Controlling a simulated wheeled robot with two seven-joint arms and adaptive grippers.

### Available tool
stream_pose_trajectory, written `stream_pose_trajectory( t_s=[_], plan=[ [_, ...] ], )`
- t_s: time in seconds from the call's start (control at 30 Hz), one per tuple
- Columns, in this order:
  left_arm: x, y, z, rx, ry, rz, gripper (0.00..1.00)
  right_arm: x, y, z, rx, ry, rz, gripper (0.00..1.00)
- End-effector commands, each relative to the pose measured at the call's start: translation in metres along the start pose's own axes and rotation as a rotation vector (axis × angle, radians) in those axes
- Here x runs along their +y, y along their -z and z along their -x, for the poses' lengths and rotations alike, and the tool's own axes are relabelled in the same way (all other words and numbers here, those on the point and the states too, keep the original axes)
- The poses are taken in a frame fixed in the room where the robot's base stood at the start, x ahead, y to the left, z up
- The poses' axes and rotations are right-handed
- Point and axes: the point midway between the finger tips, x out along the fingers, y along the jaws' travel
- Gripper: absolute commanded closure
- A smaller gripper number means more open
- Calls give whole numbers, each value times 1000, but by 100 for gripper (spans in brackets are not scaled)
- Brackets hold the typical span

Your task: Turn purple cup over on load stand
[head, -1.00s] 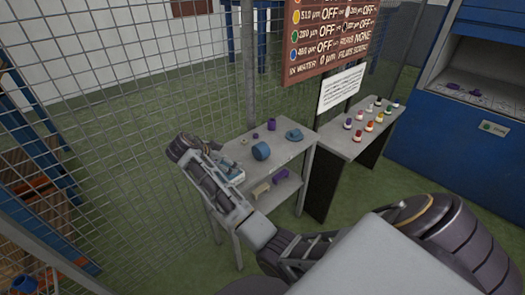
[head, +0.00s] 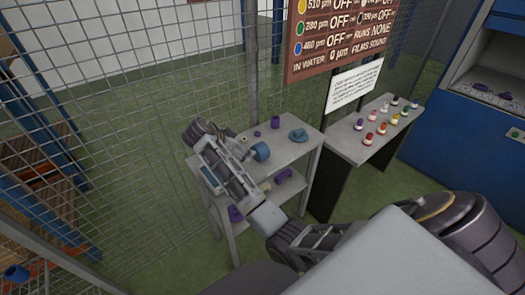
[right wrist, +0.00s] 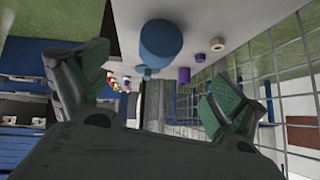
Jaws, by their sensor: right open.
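The purple cup (head: 275,123) stands on the top of the grey stand (head: 297,150); which way its mouth faces is too small to tell. It also shows in the right wrist view (right wrist: 183,75), where the picture is upside down. My right arm reaches over the stand's left side in the head view. My right gripper (right wrist: 155,88) is open, with nothing between its fingers. The purple cup lies beyond the fingers, apart from them. A blue cylinder (head: 261,152), also in the wrist view (right wrist: 160,40), stands nearer to me. My left gripper is not in view.
A blue cap-like piece (head: 298,135), a small purple ring (head: 257,134) and a cream ring (right wrist: 217,44) share the stand top. Purple pieces (head: 284,174) lie on the lower shelf. Wire mesh (head: 120,110) rises behind. A side table (head: 352,146) holds several small coloured pieces.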

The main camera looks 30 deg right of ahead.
Motion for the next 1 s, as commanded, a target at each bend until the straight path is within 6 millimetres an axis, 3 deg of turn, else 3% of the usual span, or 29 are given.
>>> stream_pose_trajectory(
  t_s=[0.17, 0.53, 0.8, 1.0],
  plan=[
    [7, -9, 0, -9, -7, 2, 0, 0, 0, 0, 0, 0, 0, 5],
    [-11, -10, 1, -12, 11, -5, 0, 0, 0, -7, 1, -1, 1, 5],
    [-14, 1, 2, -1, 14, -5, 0, 0, 1, -37, 3, -1, 1, 5],
    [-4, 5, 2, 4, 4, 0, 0, 0, 1, -63, 2, -2, 1, 5]
  ],
)
